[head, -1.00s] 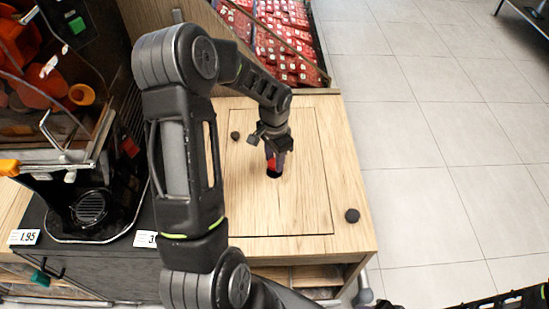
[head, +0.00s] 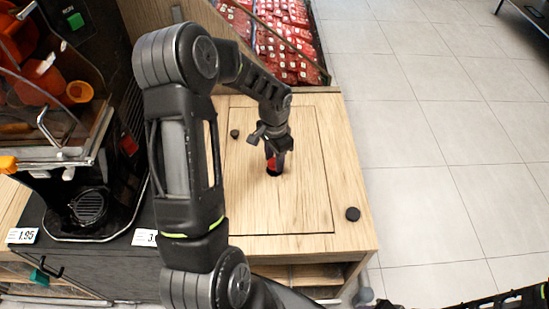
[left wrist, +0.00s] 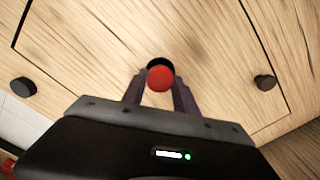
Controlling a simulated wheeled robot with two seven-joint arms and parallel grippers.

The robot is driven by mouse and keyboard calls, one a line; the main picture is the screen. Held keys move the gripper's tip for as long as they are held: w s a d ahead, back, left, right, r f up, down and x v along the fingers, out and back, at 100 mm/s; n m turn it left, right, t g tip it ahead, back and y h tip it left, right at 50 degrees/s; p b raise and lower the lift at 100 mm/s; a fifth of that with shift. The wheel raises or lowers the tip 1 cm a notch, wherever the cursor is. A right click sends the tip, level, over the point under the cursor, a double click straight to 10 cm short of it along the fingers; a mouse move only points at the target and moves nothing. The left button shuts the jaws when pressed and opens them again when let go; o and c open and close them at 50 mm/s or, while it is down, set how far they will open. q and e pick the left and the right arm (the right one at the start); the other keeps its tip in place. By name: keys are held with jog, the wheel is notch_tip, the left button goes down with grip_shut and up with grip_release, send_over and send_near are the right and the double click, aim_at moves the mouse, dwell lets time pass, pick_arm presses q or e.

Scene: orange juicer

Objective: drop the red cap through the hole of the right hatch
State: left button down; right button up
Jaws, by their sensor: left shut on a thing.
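My left gripper (head: 275,158) is shut on the red cap (head: 271,160), just above the wooden right hatch (head: 300,205). In the left wrist view the red cap (left wrist: 160,78) sits between the two fingertips of my left gripper (left wrist: 159,92). The dark round hole (head: 274,172) lies directly below the fingertips in the head view. In the left wrist view the cap covers most of the hole (left wrist: 158,62), and only its far dark edge shows. My right gripper is not in view.
Black knobs stand on the wooden top, one near the front right corner (head: 352,214) and one at the back left (head: 235,134). The juicer (head: 90,205) stands to the left. Red packages (head: 285,55) fill a bin behind. Open tiled floor (head: 450,180) lies to the right.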

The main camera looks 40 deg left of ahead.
pick_arm(q)
jog(key=shift+f+b, duration=0.45)
dwell(0.6)
jog(key=c, duration=0.6)
grip_release()
jog(key=shift+o, duration=0.2)
dwell(0.4)
jog(key=shift+r, duration=0.15)
jog(key=shift+r+p, duration=2.45)
jog(key=shift+r, duration=1)
